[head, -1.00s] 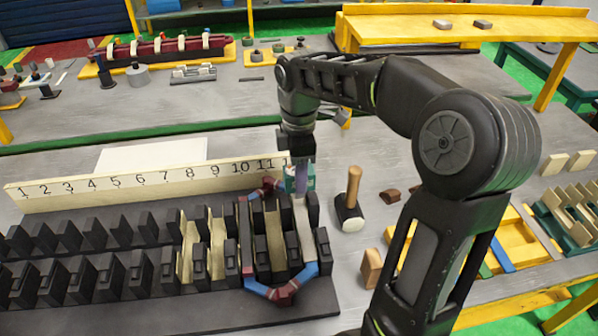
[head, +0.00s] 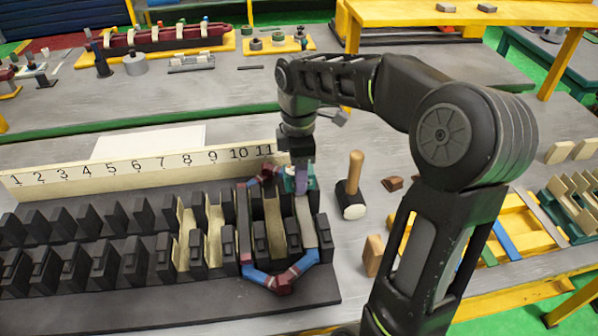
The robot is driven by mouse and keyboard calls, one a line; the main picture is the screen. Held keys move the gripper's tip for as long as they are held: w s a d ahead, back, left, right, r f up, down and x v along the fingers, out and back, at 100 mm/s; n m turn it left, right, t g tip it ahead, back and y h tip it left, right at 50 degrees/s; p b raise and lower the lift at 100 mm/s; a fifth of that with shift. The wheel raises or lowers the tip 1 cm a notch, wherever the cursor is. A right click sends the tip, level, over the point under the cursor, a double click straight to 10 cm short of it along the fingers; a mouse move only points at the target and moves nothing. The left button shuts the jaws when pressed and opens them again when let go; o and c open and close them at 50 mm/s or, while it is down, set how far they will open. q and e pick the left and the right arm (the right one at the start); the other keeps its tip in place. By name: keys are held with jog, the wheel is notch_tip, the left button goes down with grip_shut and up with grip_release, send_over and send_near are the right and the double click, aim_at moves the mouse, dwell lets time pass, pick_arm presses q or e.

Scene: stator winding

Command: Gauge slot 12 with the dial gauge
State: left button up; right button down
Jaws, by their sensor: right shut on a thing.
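The stator block (head: 190,318) is a dark base with two rows of black teeth. Its slot 12 (head: 305,232), at the right end, has a grey liner. A number strip (head: 120,172) stands behind the block and reads 1 to 11; the place beyond 11 is covered by my right gripper. My right gripper (head: 302,170) points down at the far end of slot 12. It is shut on a small teal and purple thing (head: 303,184), probably the dial gauge, whose lower end is at the slot; contact cannot be told. My left gripper is out of view.
A blue and red coil (head: 262,276) loops around the teeth near slot 12. A mallet (head: 352,190) stands just right of the block. A wooden block (head: 373,256) and yellow tray (head: 520,225) lie further right. A white sheet (head: 150,142) lies behind the strip.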

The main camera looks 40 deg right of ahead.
jog(key=shift+f, duration=0.15)
dwell(0.7)
jog(key=c, duration=0.8)
grip_release()
jog(key=shift+r, duration=3.85)
